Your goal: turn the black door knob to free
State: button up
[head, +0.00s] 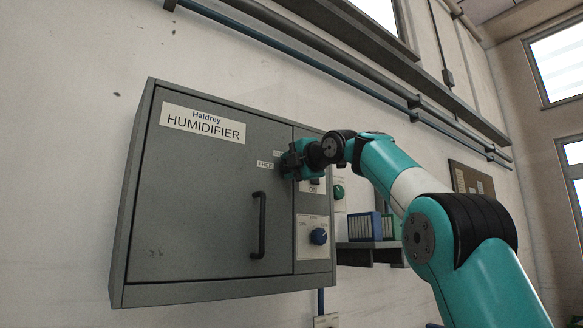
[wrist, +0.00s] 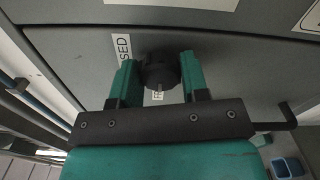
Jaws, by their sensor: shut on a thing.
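The black door knob (wrist: 158,72) is on the grey door of the humidifier cabinet (head: 205,200), with a light pointer mark on it. In the wrist view my gripper (wrist: 159,76) has one teal finger on each side of the knob and is shut on it. A label ending in "SED" (wrist: 122,48) is to the knob's left, and another label below it is partly covered. In the head view my gripper (head: 293,162) hides the knob, beside the "FREE" label (head: 265,164). The pointer's exact setting is hard to tell.
A black door handle (head: 259,225) hangs below the knob. A blue dial (head: 318,236) and a green knob (head: 338,191) are to the right. A shelf (head: 372,246) with blue and green binders stands right of the cabinet. Pipes run along the wall above.

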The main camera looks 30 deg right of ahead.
jog(key=o, duration=0.9)
jog(key=s+b, duration=0.1)
jog(key=s, duration=0.4)
jog(key=s+b, duration=0.2)
jog(key=s, duration=0.4)
jog(key=s+b, duration=0.2)
jog(key=s, duration=0.4)
jog(key=shift+s+d, duration=0.2)
jog(key=shift+d, duration=0.1)
